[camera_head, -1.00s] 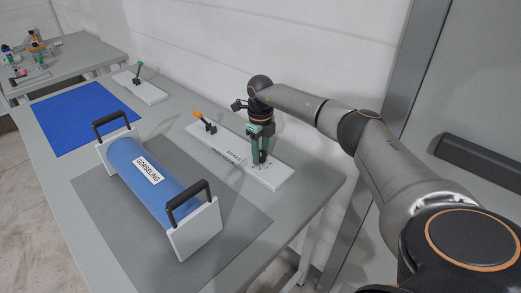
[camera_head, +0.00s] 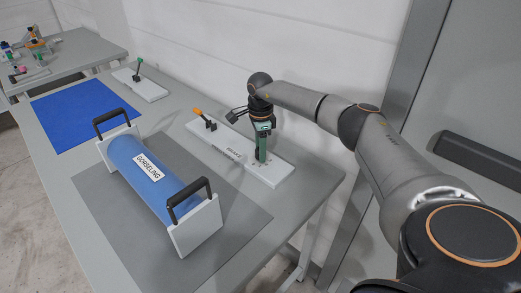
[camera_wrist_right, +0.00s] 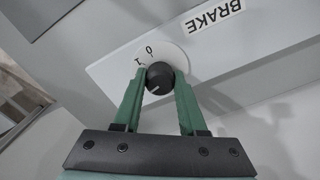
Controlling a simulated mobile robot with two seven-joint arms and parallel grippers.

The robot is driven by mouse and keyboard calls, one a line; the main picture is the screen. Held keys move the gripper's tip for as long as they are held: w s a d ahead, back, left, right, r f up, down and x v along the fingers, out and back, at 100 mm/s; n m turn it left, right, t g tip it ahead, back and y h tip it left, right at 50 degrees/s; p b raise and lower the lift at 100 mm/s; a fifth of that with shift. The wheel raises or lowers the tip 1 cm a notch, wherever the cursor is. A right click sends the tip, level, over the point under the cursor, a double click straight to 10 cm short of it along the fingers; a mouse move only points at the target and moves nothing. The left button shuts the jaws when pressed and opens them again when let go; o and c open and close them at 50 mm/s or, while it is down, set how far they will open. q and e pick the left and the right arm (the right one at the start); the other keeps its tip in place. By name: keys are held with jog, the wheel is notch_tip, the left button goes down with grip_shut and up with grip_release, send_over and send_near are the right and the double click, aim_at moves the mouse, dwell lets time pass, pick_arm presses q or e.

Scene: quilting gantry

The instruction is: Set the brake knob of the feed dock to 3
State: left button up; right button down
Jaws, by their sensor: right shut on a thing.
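The brake knob (camera_wrist_right: 160,75) is a small black round knob on a white dial in the right wrist view. Its pale pointer line is toward the lower left of the picture. The dial marks 0 and 1 show above it; any other marks are hidden. My right gripper (camera_head: 261,159) has its green fingers shut on the knob, one on each side. In the head view the gripper hides the knob. The feed dock (camera_head: 269,174) is the white board under it, and a BRAKE label (camera_wrist_right: 215,15) is on it. My left gripper is not in view.
An orange-tipped lever (camera_head: 203,117) stands on the same board, left of my gripper. A blue GORSELING roll (camera_head: 150,185) with black handles lies on a grey mat in front. A blue mat (camera_head: 85,115) and a green-tipped lever (camera_head: 138,70) are farther back.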

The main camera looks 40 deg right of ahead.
jog(key=shift+n, duration=1.6)
jog(key=shift+c, duration=2.3)
grip_release()
notch_tip(320, 180, up, 13)
jog(key=shift+f, duration=0.2)
